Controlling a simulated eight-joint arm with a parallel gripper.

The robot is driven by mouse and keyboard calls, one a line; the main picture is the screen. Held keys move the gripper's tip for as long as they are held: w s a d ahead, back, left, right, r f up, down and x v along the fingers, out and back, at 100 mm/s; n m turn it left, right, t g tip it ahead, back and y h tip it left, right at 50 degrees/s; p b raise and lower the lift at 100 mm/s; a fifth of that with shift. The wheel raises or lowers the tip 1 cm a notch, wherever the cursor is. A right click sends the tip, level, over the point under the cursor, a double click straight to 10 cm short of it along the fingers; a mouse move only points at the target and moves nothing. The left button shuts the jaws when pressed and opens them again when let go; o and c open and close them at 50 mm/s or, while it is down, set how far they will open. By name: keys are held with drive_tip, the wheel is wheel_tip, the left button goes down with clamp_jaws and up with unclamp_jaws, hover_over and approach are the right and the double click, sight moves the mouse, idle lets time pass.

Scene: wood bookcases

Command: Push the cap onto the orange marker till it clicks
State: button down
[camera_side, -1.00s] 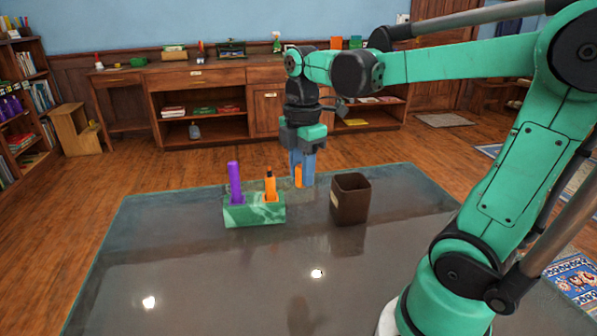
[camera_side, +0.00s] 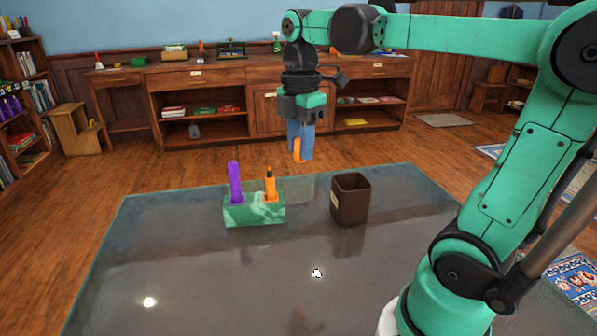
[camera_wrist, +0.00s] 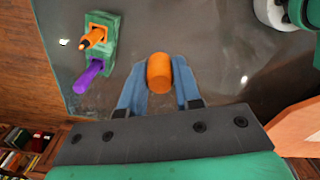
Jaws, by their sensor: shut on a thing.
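The orange marker (camera_side: 270,186) stands upright in the green marbled holder (camera_side: 240,215), its dark tip uncovered at the top. Both also show in the wrist view, the marker (camera_wrist: 93,38) and the holder (camera_wrist: 111,24). My gripper (camera_side: 300,152) is shut on the orange cap (camera_side: 298,149), which also shows between the blue fingers in the wrist view (camera_wrist: 159,73). The cap hangs well above the table, to the right of the marker and higher than it, apart from it.
A purple marker (camera_side: 235,183) stands in the same holder, left of the orange one. A dark brown square cup (camera_side: 350,200) stands right of the holder. The front of the glossy table (camera_side: 230,285) is clear.

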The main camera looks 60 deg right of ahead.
drive_tip(key=w+d+n, duration=0.1)
drive_tip(key=w, duration=0.2)
drive_tip(key=w+d+f+n, duration=0.1)
drive_tip(key=w+d, duration=0.1)
drive_tip(key=w, duration=0.2)
drive_tip(key=w+d, duration=0.2)
drive_tip(key=w, duration=0.1)
drive_tip(key=shift+w+d+f+n, duration=0.15)
drive_tip(key=shift+w+d+n, duration=0.1)
drive_tip(key=shift+w+n, duration=0.15)
drive_tip(key=shift+f, duration=2.45)
drive_tip(key=shift+f, duration=1.5)
drive_tip(key=shift+c, duration=0.2)
unclamp_jaws()
drive_tip(key=shift+r, duration=0.1)
drive_tip(key=shift+r, duration=3.4)
